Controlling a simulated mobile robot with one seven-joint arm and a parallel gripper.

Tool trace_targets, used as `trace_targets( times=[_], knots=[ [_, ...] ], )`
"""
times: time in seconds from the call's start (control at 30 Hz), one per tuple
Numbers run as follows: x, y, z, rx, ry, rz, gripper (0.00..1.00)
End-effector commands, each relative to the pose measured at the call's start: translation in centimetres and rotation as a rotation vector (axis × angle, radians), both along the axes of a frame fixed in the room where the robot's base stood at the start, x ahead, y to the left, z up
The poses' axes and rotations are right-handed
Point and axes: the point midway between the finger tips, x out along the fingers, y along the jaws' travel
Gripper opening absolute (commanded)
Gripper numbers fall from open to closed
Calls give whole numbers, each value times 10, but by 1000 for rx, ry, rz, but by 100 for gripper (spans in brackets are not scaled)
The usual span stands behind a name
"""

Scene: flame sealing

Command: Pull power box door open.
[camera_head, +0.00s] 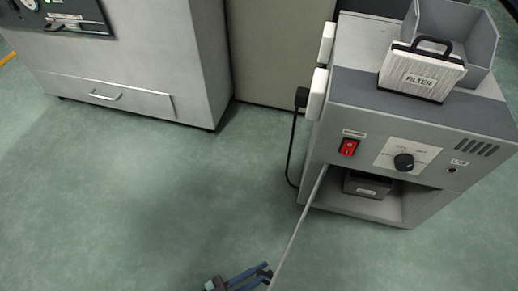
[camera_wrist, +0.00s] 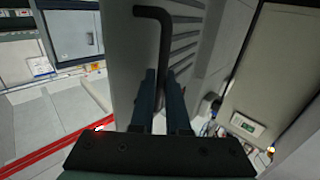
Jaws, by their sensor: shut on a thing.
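The power box door (camera_head: 298,228) is a thin grey panel, seen nearly edge-on in the head view. It stands swung out from the front of the grey machine (camera_head: 340,120), and the lower compartment behind it is open. In the wrist view the door (camera_wrist: 121,60) shows as a grey panel with slats and a dark bent handle (camera_wrist: 153,12). My gripper (camera_head: 264,271) is at the door's outer end, low in the head view. In the wrist view its fingers (camera_wrist: 167,76) are shut on the handle. The exact contact is partly hidden by the fingers.
A dark box (camera_head: 367,186) sits inside the open compartment. Above are a red switch (camera_head: 348,147) and a black knob (camera_head: 404,161). A filter (camera_head: 422,73) stands on top. A grey cabinet (camera_head: 130,50) is at the left. The green floor (camera_head: 160,190) between is clear.

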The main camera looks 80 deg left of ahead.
Motion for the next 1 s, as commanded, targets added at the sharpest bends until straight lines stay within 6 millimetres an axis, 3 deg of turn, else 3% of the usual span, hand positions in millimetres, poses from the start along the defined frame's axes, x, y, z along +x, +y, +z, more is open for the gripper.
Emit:
trace_targets(
  times=[0.47, 0.5, 0.57, 0.87, 1.0],
  knots=[
    [0, 2, -1, -2, 3, 9, 0],
    [0, 2, -1, -2, 3, 8, 19],
    [0, 2, -1, -2, 3, 8, 26],
    [-1, 1, 0, -1, 2, 7, 26],
    [-14, -2, 1, -1, 5, 8, 26]
  ],
)
